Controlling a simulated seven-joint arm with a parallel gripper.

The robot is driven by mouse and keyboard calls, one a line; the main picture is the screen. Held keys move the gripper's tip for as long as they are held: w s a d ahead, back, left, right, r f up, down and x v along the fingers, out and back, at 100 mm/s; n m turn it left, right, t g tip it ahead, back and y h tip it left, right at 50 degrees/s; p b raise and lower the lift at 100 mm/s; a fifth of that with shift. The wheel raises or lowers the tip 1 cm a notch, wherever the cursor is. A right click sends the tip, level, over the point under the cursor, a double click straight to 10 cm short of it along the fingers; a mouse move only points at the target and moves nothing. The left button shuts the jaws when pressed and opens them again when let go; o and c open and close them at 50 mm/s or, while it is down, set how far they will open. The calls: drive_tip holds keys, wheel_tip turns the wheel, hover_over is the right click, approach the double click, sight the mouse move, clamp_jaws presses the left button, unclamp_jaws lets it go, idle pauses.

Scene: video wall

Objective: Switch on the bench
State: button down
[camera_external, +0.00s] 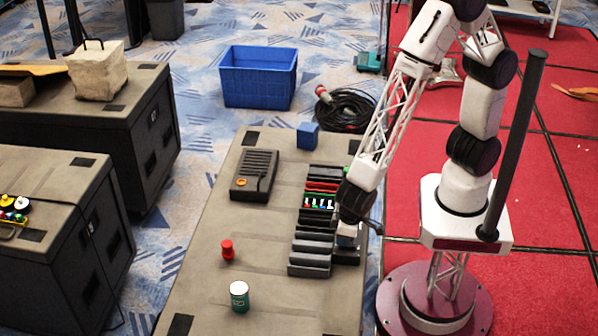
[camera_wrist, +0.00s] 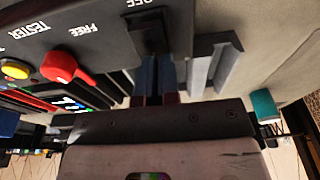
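A dark bench panel fills the top of the wrist view, with lettering reading TESTER and FREE. It carries a black switch (camera_wrist: 147,30), a red knob (camera_wrist: 66,68) and a yellow button (camera_wrist: 15,69). My gripper (camera_wrist: 158,62) looks shut and empty, its fingertips just below the switch; I cannot tell whether they touch it. In the external view my gripper (camera_external: 350,226) is down at the right side of the black slotted rack (camera_external: 312,245) on the bench (camera_external: 215,200). My arm hides most of the panel there. The switch's position is unclear.
A black box with an orange button (camera_external: 254,175), a blue cube (camera_external: 307,136), a red object (camera_external: 227,250) and a green can (camera_external: 239,296) stand on the bench. A dark upright post (camera_external: 517,140) is near my base. The bench's left part is mostly clear.

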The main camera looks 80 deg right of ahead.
sight(352, 244)
drive_tip(key=shift+s+d+f, duration=0.4)
drive_tip(key=shift+s+f, duration=0.1)
drive_tip(key=shift+f, duration=0.2)
drive_tip(key=shift+s+r, duration=0.15)
drive_tip(key=shift+s, duration=0.6)
drive_tip(key=shift+r, duration=0.2)
drive_tip(key=shift+a+r, duration=0.1)
drive_tip(key=shift+r, duration=0.5)
wheel_tip(352, 244, up, 13)
drive_tip(key=s, duration=0.1)
drive_tip(key=shift+s+a, duration=0.15)
drive_tip(key=shift+s, duration=0.1)
drive_tip(key=shift+r, duration=0.1)
drive_tip(key=shift+w+r, duration=0.15)
drive_tip(key=shift+w, duration=0.4)
